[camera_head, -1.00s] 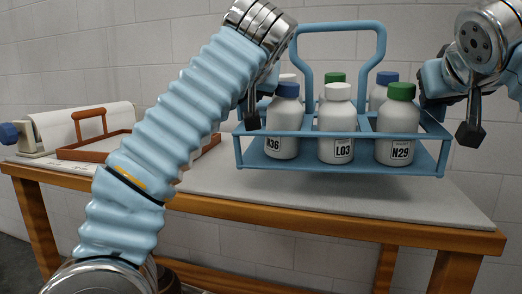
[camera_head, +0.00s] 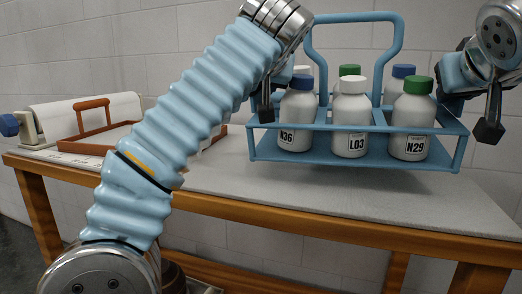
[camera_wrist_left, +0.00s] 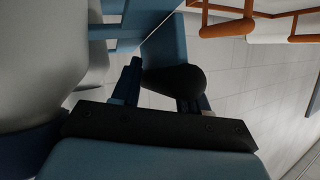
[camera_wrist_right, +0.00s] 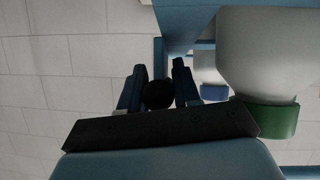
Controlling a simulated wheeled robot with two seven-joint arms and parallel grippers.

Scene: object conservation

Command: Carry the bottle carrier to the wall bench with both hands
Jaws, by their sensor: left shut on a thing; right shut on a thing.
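The blue bottle carrier (camera_head: 355,157) has a tall loop handle and holds several white bottles with blue, green and white caps. Front labels read N36, L03 and N29. It is upright, in front of and above the wall bench (camera_head: 330,195); whether it touches the bench I cannot tell. My left gripper (camera_head: 266,105) is at its left end; the left wrist view shows the fingers (camera_wrist_left: 160,80) around a dark round grip. My right gripper (camera_head: 488,125) is at its right end; the right wrist view shows its fingers (camera_wrist_right: 158,88) closed about a dark knob.
On the bench's left part lie an orange-brown tray (camera_head: 100,140) with a raised handle and a white roll (camera_head: 85,112) with a blue knob (camera_head: 9,125). The grey benchtop below the carrier looks clear. A block wall (camera_head: 180,50) stands behind.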

